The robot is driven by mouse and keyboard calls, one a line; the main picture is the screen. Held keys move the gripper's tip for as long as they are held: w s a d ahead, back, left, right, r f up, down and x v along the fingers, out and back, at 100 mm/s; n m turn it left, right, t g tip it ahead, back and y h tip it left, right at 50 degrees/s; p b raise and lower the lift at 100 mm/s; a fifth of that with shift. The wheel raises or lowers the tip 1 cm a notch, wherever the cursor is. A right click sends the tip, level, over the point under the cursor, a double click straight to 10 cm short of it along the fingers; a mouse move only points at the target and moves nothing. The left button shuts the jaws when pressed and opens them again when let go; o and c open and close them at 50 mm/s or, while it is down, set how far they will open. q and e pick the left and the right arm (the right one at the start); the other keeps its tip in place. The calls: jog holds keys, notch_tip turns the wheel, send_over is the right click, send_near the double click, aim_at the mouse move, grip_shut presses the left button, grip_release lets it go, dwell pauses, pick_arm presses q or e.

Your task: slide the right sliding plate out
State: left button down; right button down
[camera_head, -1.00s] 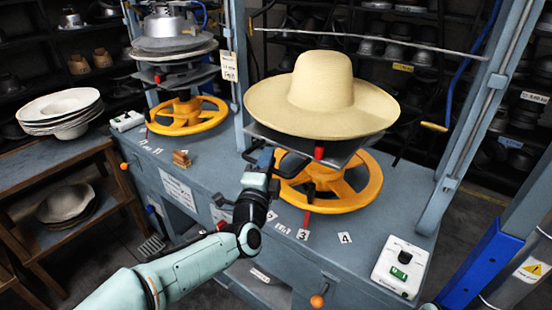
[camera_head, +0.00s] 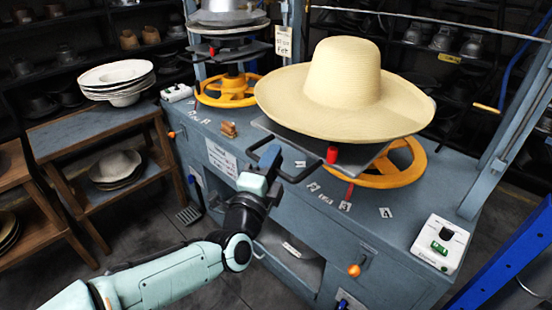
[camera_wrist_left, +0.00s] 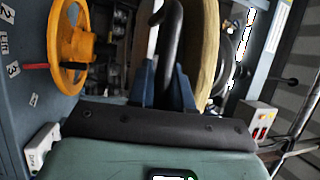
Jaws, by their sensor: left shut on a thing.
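The right sliding plate (camera_head: 292,137) is a dark grey sheet, and it stands out past the yellow handwheel (camera_head: 386,170) toward the front left. A wide-brimmed straw hat (camera_head: 344,88) sits on it and hides most of it. My left gripper (camera_head: 284,166) is at the plate's front edge, shut on its dark handle. In the left wrist view the curved black handle (camera_wrist_left: 168,40) runs between the blue fingers (camera_wrist_left: 165,90), with the hat brim beside it. My right gripper is out of view.
A second press with its own yellow handwheel (camera_head: 228,90) stands at the left of the grey bench. A white control box (camera_head: 440,243) sits at the bench's right. White hats (camera_head: 116,80) are stacked on a wooden shelf at left. A blue post (camera_head: 508,262) stands at lower right.

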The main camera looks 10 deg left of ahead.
pick_arm(q)
jog(key=shift+f, duration=0.1)
jog(key=c, duration=1.3)
grip_release()
jog(key=shift+o, duration=0.9)
jog(key=shift+s+a, duration=0.15)
jog(key=shift+s, duration=0.05)
jog(key=v, duration=1.3)
jog(key=shift+s+b, duration=0.2)
jog(key=shift+b, duration=0.25)
jog(key=shift+a, duration=0.1)
